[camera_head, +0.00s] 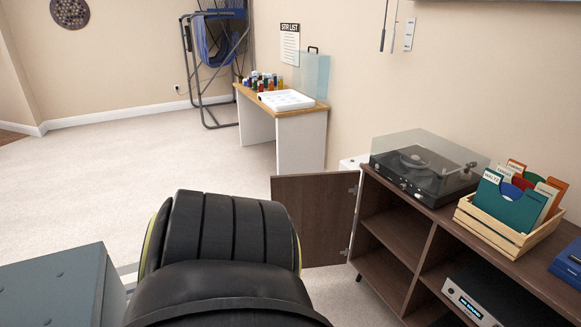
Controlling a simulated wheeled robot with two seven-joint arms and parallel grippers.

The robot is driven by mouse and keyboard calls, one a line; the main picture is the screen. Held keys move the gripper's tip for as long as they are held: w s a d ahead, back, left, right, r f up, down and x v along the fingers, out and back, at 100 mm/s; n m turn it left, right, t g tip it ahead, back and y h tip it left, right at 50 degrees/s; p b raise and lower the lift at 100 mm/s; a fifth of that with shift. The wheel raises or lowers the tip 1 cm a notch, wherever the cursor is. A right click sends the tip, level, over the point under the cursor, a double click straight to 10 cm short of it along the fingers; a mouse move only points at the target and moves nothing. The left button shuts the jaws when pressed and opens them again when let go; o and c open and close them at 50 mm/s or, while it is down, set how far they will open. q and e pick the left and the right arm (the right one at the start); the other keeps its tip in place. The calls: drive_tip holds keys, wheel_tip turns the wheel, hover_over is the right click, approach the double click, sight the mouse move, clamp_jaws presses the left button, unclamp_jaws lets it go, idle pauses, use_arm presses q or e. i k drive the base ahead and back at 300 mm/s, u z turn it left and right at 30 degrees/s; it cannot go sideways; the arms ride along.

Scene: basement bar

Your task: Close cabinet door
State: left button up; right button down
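The dark brown cabinet door (321,222) stands open at the left end of the low brown cabinet (419,270). It is swung out to the left on hinges at its right edge. The shelves behind the doorway are exposed and look empty. A large black ribbed part of my own arm fills the bottom middle and hides the door's lower left corner. Neither gripper shows, so I cannot tell whether one touches the door.
A turntable (420,167) with a clear lid and a wooden crate (493,232) of folders stand on the cabinet. A black player (497,299) sits in its right bay. A small desk (301,133) stands behind the door. Carpet (110,175) at left is clear.

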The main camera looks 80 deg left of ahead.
sight(321, 206)
drive_tip(key=k, duration=0.2)
drive_tip(key=u, duration=3.3)
drive_tip(key=i, duration=5.2)
drive_tip(key=z, duration=4.35)
drive_tip(key=i, duration=0.6)
